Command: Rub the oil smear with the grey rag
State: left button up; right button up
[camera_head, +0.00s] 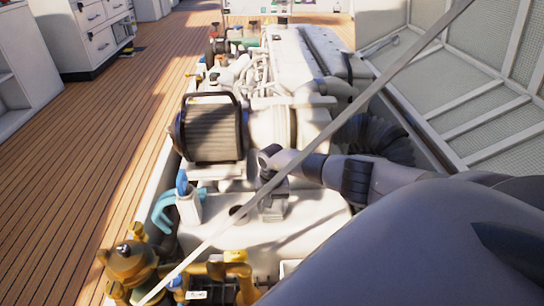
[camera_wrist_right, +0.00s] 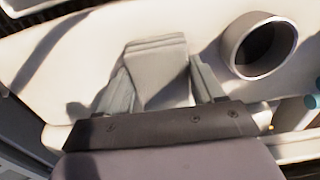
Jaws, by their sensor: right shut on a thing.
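My right gripper (camera_head: 272,205) is over the white engine cover (camera_head: 320,215) in the head view, its fingers pointing down. In the right wrist view the gripper (camera_wrist_right: 160,88) is shut on the grey rag (camera_wrist_right: 158,70), a folded grey piece between the two fingers. The rag is close to the white surface; I cannot tell whether it touches. Dark patches show on the white surface left of the fingers, and I cannot tell smear from shadow. The oil smear is not clearly visible in either view. My left gripper is not in view.
A round-mouthed white container (camera_wrist_right: 258,46) stands right of the fingers. A black-framed ribbed box (camera_head: 212,130) rises behind the gripper. A teal item (camera_head: 163,208) hangs at the left edge. Yellow fittings (camera_head: 130,262) stand in front, and a grey strut (camera_head: 350,105) crosses the view.

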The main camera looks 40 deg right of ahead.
jog(key=shift+a, duration=0.1)
jog(key=shift+w+a, duration=1)
jog(key=shift+a, duration=0.1)
jog(key=shift+w+a+r, duration=0.25)
jog(key=shift+w+a, duration=0.15)
jog(key=shift+a, duration=0.1)
jog(key=shift+s+d+r+p, duration=0.15)
jog(key=shift+s+d+p, duration=0.45)
jog(key=shift+d, duration=0.15)
jog(key=shift+s+d, duration=0.75)
jog(key=shift+d, duration=0.1)
jog(key=shift+d+r+p, duration=0.1)
jog(key=shift+r+p, duration=2.5)
jog(key=shift+r, duration=0.25)
